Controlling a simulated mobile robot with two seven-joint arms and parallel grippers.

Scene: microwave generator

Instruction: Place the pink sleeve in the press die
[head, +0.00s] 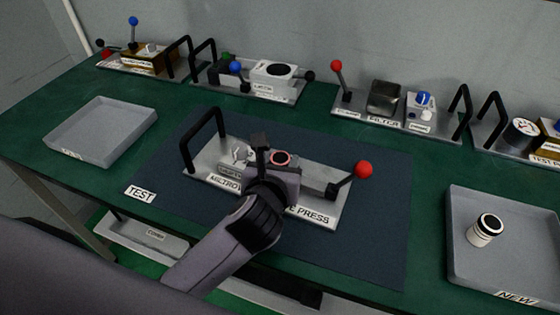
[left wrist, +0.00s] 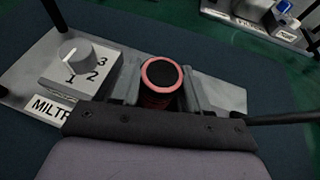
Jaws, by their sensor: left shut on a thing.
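My left gripper (head: 272,160) reaches over the middle of the press plate (head: 216,159), which is labelled "PRESS". It is shut on the pink sleeve (head: 281,158), a short ring with a dark top. In the left wrist view the sleeve (left wrist: 151,68) stands upright between the two fingers (left wrist: 160,90). The press die is hidden behind the sleeve and gripper, so I cannot tell whether the sleeve is inside it or above it. My right gripper is not in view.
The press has a red-knobbed lever (head: 363,170), a black handle (head: 203,133) and a numbered dial (left wrist: 78,52). An empty grey tray (head: 101,130) stands left. A "NEW" tray (head: 467,262) at right holds a white-and-black cylinder (head: 486,230). Other stations line the back.

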